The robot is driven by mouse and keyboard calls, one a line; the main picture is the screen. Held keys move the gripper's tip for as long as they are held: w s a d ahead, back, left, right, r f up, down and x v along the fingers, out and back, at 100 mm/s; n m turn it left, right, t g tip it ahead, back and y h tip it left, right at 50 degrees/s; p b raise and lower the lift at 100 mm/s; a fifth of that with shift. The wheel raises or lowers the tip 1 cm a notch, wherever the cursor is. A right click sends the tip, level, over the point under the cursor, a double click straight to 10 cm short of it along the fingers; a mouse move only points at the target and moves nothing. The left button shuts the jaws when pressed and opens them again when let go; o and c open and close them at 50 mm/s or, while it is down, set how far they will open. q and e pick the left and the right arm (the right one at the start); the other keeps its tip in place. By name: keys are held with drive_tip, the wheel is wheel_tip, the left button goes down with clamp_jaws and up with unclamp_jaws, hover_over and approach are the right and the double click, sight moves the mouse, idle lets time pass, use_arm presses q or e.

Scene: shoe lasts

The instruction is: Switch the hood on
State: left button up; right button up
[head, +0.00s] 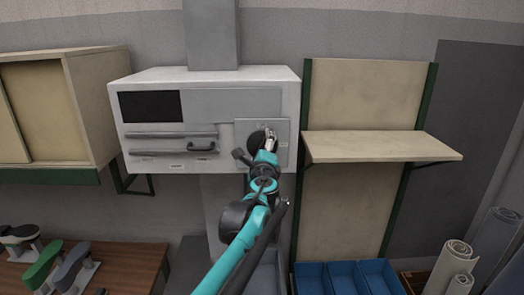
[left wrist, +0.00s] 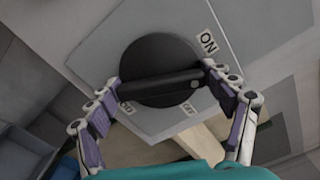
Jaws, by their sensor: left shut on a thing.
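The hood (head: 150,78) is a white box on the wall with a grey duct above it. Its control plate (head: 281,128) is at the lower right of its front. In the left wrist view a round black knob (left wrist: 150,55) with a raised bar sits on this grey plate. An ON label (left wrist: 208,42) is at its upper right, an OFF label (left wrist: 189,108) below. A white dot marks the bar's right end, between those labels. My left gripper (left wrist: 161,77) is shut on the bar, one finger at each end. It partly covers the knob in the head view (head: 258,139).
A black handle (head: 202,147) sticks out of the hood front left of the plate. A wooden shelf (head: 380,145) is to the right, a cabinet (head: 85,105) to the left. Blue bins (head: 345,278) stand below, and a bench with shoe lasts (head: 75,265) is at lower left.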

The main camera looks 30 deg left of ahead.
use_arm(q)
drive_tip(key=n, duration=0.4)
drive_tip(key=shift+f+n+b, duration=0.1)
drive_tip(key=shift+n+b, duration=0.25)
drive_tip(key=shift+n, duration=0.05)
idle(0.4)
drive_tip(key=o, duration=1.1)
drive_tip(key=v, duration=1.2)
drive_tip(key=shift+s+a, duration=0.1)
drive_tip(key=shift+s, duration=0.05)
